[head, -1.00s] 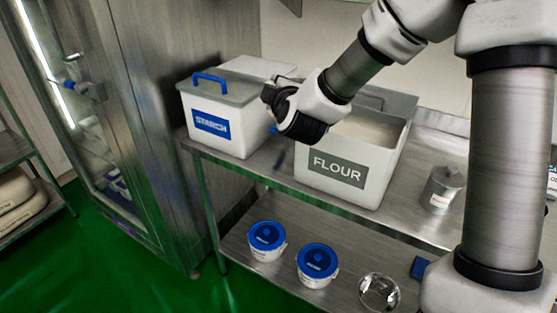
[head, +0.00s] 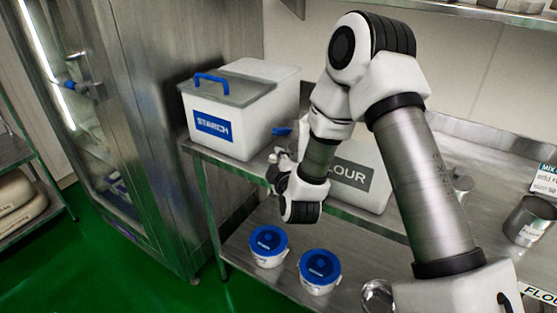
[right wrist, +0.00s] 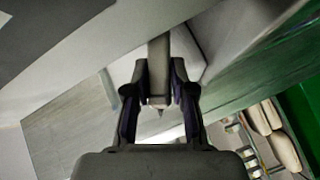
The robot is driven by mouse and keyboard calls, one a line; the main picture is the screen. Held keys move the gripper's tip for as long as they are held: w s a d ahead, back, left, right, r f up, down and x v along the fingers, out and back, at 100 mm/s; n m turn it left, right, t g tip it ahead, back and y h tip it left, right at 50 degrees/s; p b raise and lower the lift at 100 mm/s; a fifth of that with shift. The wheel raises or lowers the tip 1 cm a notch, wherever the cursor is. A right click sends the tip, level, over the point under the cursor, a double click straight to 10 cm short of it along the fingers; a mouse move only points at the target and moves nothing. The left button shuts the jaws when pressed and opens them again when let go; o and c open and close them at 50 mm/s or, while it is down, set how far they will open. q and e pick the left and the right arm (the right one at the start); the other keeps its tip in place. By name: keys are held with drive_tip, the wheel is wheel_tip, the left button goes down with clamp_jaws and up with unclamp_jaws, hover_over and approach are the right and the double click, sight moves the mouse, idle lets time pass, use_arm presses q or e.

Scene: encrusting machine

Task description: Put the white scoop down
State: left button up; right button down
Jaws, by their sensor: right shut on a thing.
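My right gripper (head: 274,168) is in front of the gap between the starch bin and the flour bin, near the shelf's front edge. In the right wrist view its two fingers (right wrist: 160,105) are closed on a narrow greyish handle (right wrist: 158,65), which I take to be the white scoop's. A pale rounded shape lies behind the handle; I cannot tell whether it is the scoop's bowl. In the head view the scoop is mostly hidden by the gripper. I cannot tell whether it touches the metal shelf (head: 350,217). My left gripper is not in view.
The white starch bin (head: 232,142) stands left of the gripper. The flour bin (head: 368,195) stands right, partly behind my arm. A small blue item (head: 281,131) lies between them. A metal can (head: 528,222) is at right.

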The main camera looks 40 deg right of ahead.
drive_tip(key=shift+s, duration=0.1)
drive_tip(key=c, duration=1)
unclamp_jaws()
